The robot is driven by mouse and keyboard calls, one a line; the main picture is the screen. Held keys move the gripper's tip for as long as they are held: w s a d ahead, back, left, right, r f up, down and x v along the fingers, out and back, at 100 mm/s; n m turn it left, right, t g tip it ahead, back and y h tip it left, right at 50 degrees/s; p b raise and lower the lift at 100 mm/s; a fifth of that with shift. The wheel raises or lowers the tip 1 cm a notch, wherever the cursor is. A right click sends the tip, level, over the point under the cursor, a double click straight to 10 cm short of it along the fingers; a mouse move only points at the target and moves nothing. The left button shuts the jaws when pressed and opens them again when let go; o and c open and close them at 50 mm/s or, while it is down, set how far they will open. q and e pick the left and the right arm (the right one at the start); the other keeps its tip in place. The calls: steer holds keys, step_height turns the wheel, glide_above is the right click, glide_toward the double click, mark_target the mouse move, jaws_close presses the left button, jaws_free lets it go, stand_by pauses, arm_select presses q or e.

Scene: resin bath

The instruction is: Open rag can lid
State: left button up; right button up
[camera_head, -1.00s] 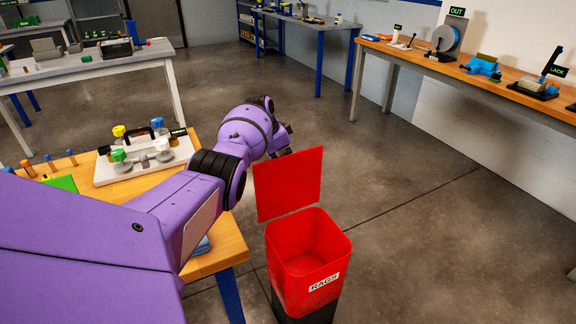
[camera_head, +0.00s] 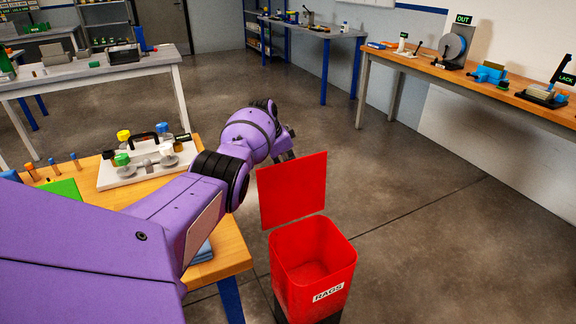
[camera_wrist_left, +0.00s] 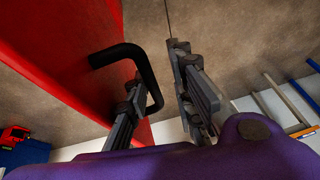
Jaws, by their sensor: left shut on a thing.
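The red rag can (camera_head: 340,262) with a RAGS label stands on the floor, and I see its empty-looking inside. Its red lid (camera_head: 292,190) stands upright at the can's far side, swung open. My left gripper (camera_head: 286,150) is behind the lid, its fingers partly hidden by it. In the left wrist view the red lid (camera_wrist_left: 65,50) carries a black bent handle (camera_wrist_left: 122,52). My left gripper (camera_wrist_left: 165,95) is shut on this handle, with one finger inside its loop. My right gripper is in neither view.
A wooden table (camera_head: 228,258) with a white tray (camera_head: 125,178) of jars lies under and beside my left arm. A long wooden bench (camera_head: 410,62) runs along the right wall. The grey floor right of the can is clear.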

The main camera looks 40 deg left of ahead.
arm_select(q)
steer(key=shift+s+d+f, duration=0.1)
steer(key=shift+f, duration=0.1)
steer(key=v, duration=1.2)
steer(key=shift+r, duration=0.25)
